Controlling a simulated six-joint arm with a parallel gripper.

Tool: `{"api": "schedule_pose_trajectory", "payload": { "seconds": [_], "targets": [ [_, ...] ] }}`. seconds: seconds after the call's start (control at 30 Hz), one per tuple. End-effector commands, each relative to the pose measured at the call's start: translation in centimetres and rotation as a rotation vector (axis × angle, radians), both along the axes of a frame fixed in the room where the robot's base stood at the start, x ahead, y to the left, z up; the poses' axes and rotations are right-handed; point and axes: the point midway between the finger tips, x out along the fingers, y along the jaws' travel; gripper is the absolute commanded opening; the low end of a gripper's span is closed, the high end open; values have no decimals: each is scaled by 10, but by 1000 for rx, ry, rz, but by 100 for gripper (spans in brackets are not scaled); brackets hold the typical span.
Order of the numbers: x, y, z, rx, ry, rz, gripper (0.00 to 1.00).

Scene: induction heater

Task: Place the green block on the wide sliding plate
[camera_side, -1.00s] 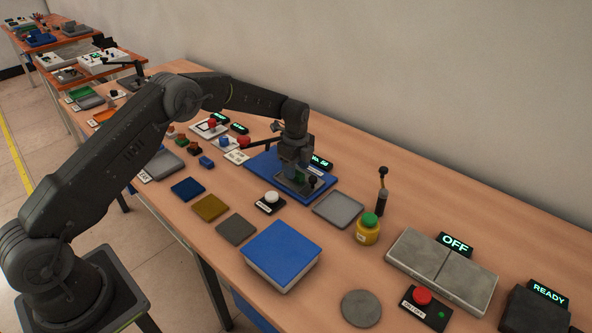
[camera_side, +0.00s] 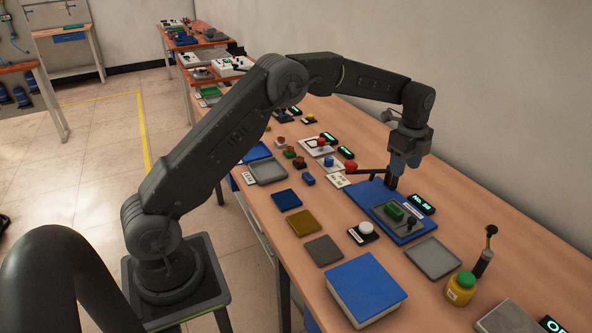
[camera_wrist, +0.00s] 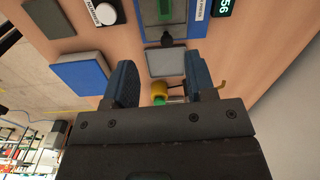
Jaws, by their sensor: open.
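The green block (camera_side: 394,212) lies on the grey sliding plate (camera_side: 383,219) of the blue-based station (camera_side: 367,196). The block also shows at the top edge of the wrist view (camera_wrist: 165,9), partly cut off, with the grey plate (camera_wrist: 147,14) around it. My gripper (camera_side: 404,165) is above the far part of the blue base, raised and apart from the block. In the wrist view, the two blue fingers of my gripper (camera_wrist: 160,70) are spread with nothing held between them.
A lit display (camera_side: 421,204) stands behind the blue base. A white button (camera_side: 366,228), a grey tray (camera_side: 433,258), a yellow jar with a green lid (camera_side: 461,288) and a blue-topped box (camera_side: 367,288) stand nearby. A black lever (camera_side: 484,258) rises near the jar.

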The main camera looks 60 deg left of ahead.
Motion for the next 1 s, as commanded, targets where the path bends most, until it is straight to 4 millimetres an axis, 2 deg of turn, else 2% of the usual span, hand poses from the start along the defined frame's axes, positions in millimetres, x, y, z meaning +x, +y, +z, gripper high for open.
{"api": "schedule_pose_trajectory", "payload": {
  "seconds": [0.03, 0.2, 0.33, 0.5, 0.67, 0.8, 0.9, 1.0],
  "targets": [
    [-9, -3, 22, 0, -24, 48, 51],
    [-59, -15, 86, -17, -103, 293, 51],
    [-107, -24, 124, -46, -165, 487, 51],
    [-178, -34, 155, -103, -239, 742, 51],
    [-247, -42, 164, -178, -301, 975, 51],
    [-303, -47, 156, -258, -344, 1172, 51],
    [-334, -49, 144, -311, -364, 1287, 51],
    [-355, -51, 133, -352, -374, 1372, 51]
  ]
}}
